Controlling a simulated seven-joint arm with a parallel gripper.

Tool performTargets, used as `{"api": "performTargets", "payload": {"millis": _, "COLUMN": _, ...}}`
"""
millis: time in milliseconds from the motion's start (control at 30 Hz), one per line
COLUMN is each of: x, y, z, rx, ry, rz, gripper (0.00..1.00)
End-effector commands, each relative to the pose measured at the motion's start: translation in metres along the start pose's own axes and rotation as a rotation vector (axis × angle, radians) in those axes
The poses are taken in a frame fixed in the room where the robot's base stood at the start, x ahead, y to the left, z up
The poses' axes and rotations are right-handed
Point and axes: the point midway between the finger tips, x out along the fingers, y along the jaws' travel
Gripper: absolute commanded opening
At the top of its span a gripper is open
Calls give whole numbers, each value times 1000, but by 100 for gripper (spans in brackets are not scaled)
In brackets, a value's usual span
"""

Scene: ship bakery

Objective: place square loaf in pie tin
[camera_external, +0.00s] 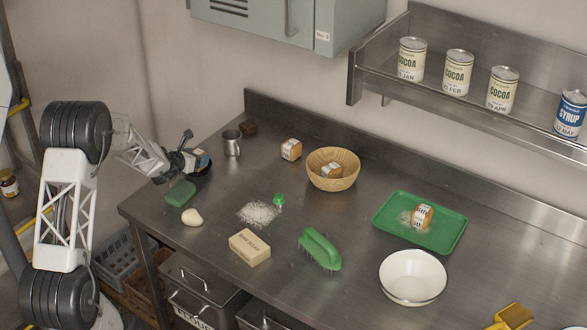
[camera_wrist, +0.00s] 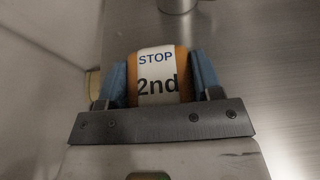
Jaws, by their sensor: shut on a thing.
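My gripper (camera_external: 200,160) is shut on a small brown loaf with a white paper band, above the left end of the steel counter. In the wrist view this banded loaf (camera_wrist: 160,80) sits between the two blue fingers, its band reading "STOP" and "2nd". A round white dish with a dark rim (camera_external: 413,278), the nearest match for the pie tin, stands empty at the front right, well away from my gripper. Other banded loaves are one on the counter (camera_external: 291,149), one in the wicker basket (camera_external: 333,183) and one on the green tray (camera_external: 390,228).
A metal mug (camera_external: 232,143) and a dark brown block (camera_external: 249,128) stand near my gripper. A green sponge (camera_external: 181,194), soap bar (camera_external: 250,247), white powder (camera_external: 258,213) and green brush (camera_external: 320,249) lie across the counter. A shelf with cans (camera_external: 457,73) hangs behind.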

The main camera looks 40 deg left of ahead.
Motion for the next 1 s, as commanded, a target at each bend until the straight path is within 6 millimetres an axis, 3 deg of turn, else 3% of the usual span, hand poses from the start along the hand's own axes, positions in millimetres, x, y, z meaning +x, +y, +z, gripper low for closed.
{"api": "performTargets", "payload": {"millis": 167, "x": 2, "y": 0, "z": -4, "rx": 0, "ry": 0, "rz": 0, "gripper": 35}}
{"api": "performTargets", "payload": {"millis": 200, "x": 2, "y": 0, "z": -4, "rx": 0, "ry": 0, "rz": 0, "gripper": 62}}
{"api": "performTargets", "payload": {"millis": 367, "x": 2, "y": 0, "z": -4, "rx": 0, "ry": 0, "rz": 0, "gripper": 85}}
{"api": "performTargets", "payload": {"millis": 833, "x": -1, "y": 0, "z": 2, "rx": 0, "ry": 0, "rz": 0, "gripper": 85}}
{"api": "performTargets", "payload": {"millis": 1000, "x": -11, "y": 0, "z": 5, "rx": 0, "ry": -1, "rz": 1, "gripper": 85}}
